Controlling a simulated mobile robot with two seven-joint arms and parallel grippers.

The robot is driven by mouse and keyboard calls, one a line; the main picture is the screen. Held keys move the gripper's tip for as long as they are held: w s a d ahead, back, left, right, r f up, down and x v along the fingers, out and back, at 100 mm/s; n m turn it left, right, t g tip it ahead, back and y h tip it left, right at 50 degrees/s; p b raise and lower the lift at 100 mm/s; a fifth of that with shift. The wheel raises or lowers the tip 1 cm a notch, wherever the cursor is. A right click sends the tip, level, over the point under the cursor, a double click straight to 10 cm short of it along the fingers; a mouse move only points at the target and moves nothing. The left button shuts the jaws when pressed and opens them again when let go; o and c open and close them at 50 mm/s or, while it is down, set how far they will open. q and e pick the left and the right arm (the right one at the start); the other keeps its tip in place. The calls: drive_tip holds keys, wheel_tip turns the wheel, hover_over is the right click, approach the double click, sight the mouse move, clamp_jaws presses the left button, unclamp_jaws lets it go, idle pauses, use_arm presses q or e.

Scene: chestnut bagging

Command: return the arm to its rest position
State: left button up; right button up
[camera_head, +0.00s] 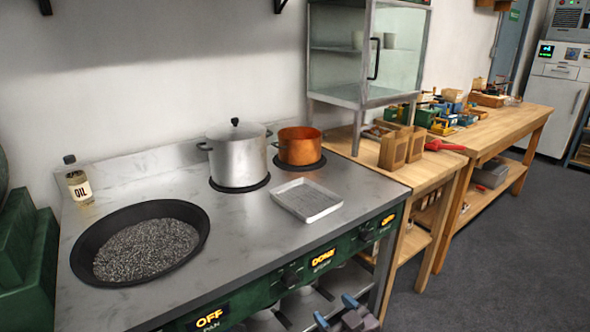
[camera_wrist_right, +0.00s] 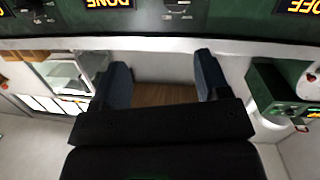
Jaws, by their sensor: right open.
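My right gripper (camera_head: 335,309) shows at the bottom edge of the head view, in front of the stove counter's front panel. Only its blue fingertips and part of its dark body are in the picture there. In the right wrist view its two blue fingers (camera_wrist_right: 163,72) stand wide apart with nothing between them. The upside-down green panel with lit signs (camera_wrist_right: 108,4) runs across the top of that view. My left gripper is in neither view.
The counter holds a black pan (camera_head: 86,265) of grey bits, a steel pot (camera_head: 238,163), a copper pot (camera_head: 299,148), an empty tray (camera_head: 307,201) and an oil bottle (camera_head: 78,184). A wooden table (camera_head: 512,118) stands right. The floor (camera_head: 500,250) at lower right is clear.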

drive_tip(key=s+d+f+m+g+h+p, duration=0.1)
drive_tip(key=s+d+f+m+h, duration=0.1)
drive_tip(key=s+d, duration=0.4)
drive_tip(key=s+d+f+m+g+h+p, duration=0.1)
drive_tip(key=s+d, duration=0.5)
drive_tip(key=s, duration=0.8)
drive_tip(key=s+d+f+m+g+h+p, duration=0.1)
drive_tip(key=s+d+f+m+h+p, duration=0.1)
drive_tip(key=s, duration=0.8)
drive_tip(key=d+f+m+h, duration=0.1)
drive_tip(key=d+f+h, duration=0.1)
drive_tip(key=d+h, duration=0.1)
drive_tip(key=shift+d+g, duration=0.3)
drive_tip(key=shift+d, duration=0.45)
